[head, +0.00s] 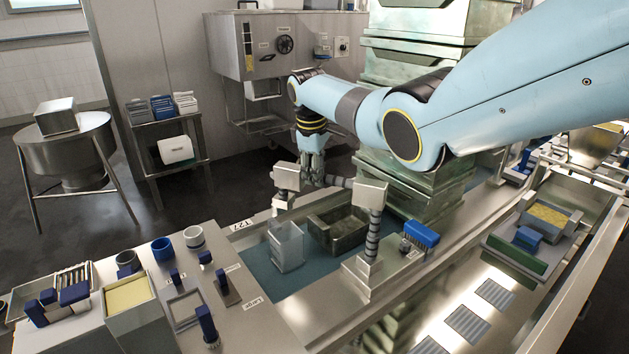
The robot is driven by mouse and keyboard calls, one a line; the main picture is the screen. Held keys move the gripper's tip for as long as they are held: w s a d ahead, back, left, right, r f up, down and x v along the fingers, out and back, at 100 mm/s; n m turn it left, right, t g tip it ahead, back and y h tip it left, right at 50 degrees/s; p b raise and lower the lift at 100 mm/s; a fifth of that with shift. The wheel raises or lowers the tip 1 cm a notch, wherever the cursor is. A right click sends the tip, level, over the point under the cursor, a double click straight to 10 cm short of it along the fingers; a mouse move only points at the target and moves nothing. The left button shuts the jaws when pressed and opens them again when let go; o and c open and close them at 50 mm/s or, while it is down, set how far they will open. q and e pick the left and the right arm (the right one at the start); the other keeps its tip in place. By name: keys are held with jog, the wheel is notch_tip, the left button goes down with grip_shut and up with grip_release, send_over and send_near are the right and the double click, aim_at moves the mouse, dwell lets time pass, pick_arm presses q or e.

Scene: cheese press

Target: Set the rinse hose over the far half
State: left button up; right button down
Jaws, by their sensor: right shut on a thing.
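The rinse hose (372,238) is a grey ribbed pipe rising from a metal base (367,278) at the sink's front edge. A metal block (370,194) caps its upright part. A ribbed level part runs left from there to a second metal block (287,177), with a short outlet below it. My right gripper (314,176) reaches down from above and is shut on the level part near the left block. The outlet hangs over the left part of the teal-bottomed sink (262,268). Which part counts as the far half I cannot tell. My left gripper is out of view.
A clear container (286,246) and a dark green box (338,229) stand in the sink below the hose. A blue brush (421,234) lies right of the base. Stacked green crates (405,190) stand close behind, right of my gripper.

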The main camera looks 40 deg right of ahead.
jog(key=shift+d, duration=0.15)
dwell(0.3)
jog(key=c, duration=1.1)
grip_release()
jog(key=shift+c, duration=0.2)
jog(key=shift+r, duration=0.1)
notch_tip(320, 180, up, 12)
jog(key=a, duration=0.2)
jog(key=shift+s+f, duration=0.2)
jog(key=shift+s, duration=0.2)
jog(key=shift+f, duration=0.1)
